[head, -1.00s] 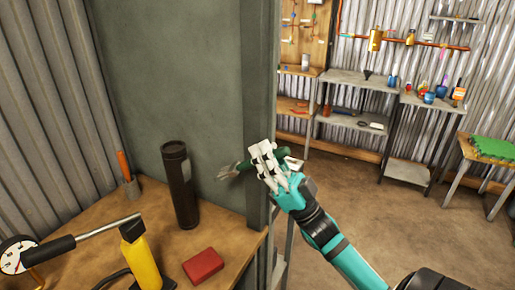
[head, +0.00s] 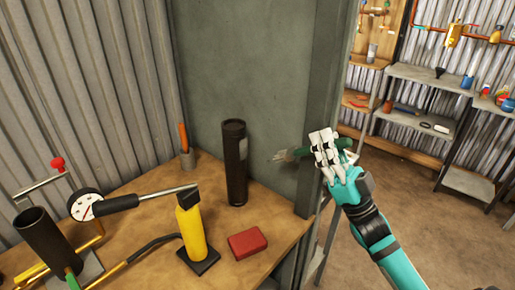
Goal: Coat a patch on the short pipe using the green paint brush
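My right gripper (head: 325,148) is shut around the green handle of the paint brush (head: 292,154), holding it in front of the edge of the grey-green panel. The brush lies roughly level, bristles toward the left; the fingers hide part of the handle. A slim black pipe (head: 236,165) stands upright on the wooden bench, left of the bristles and apart from them in the picture. A wider dark pipe (head: 45,245) with an open top stands at the bench's left. I cannot tell which is the short pipe. My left gripper is not in view.
A grey-green panel (head: 270,70) stands behind. Shelves (head: 425,105) stand at right; the floor before them is clear.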

